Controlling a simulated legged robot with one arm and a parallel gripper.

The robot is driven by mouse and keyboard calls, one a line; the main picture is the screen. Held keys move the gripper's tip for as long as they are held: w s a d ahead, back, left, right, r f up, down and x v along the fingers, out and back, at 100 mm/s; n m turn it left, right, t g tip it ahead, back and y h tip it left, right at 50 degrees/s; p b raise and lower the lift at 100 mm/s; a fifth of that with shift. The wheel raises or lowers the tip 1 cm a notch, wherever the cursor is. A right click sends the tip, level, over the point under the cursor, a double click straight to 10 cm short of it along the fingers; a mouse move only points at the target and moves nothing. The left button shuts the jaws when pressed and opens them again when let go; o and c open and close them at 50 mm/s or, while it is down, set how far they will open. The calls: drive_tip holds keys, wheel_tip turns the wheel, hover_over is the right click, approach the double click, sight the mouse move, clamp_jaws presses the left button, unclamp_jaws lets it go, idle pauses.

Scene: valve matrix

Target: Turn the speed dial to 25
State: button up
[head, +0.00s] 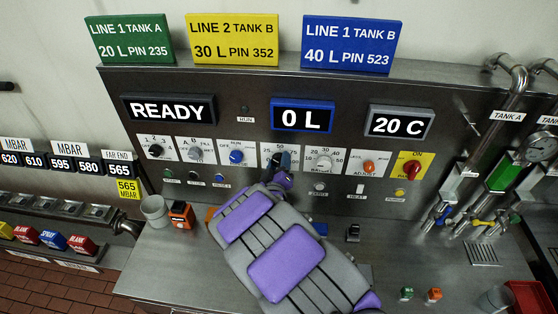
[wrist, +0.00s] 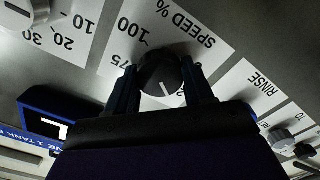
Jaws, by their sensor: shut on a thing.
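The speed dial (wrist: 160,72) is a black round knob on a white plate marked "SPEED %" in the wrist view, which shows the panel upside down. Its white pointer line points down and slightly right, towards a partly hidden number starting with 2. The 100 mark shows at upper left and 75 is partly covered at left. My gripper (wrist: 163,88) has one finger on each side of the knob and is shut on it. In the head view, my gripper (head: 283,163) covers most of the dial's plate (head: 267,150).
Other knobs flank the dial: a blue knob (head: 236,156) at left and a grey knob (head: 324,162) at right. Displays above read READY (head: 168,110), 0 L (head: 302,117) and 20 C (head: 399,123). Small buttons sit below. Pipes (head: 508,90) stand at the right.

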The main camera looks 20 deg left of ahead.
drive_tip(key=shift+a+f+n, duration=0.1)
drive_tip(key=shift+n, duration=0.4)
drive_tip(key=o, duration=1)
drive_tip(key=shift+a, duration=0.2)
drive_tip(key=shift+o, duration=0.2)
drive_tip(key=shift+d, duration=0.15)
drive_tip(key=shift+s+d, duration=0.2)
drive_tip(key=shift+s, duration=0.35)
drive_tip(key=p+v, duration=0.6)
drive_tip(key=v, duration=1)
drive_tip(key=shift+a+p, duration=0.15)
drive_tip(key=shift+p, duration=0.2)
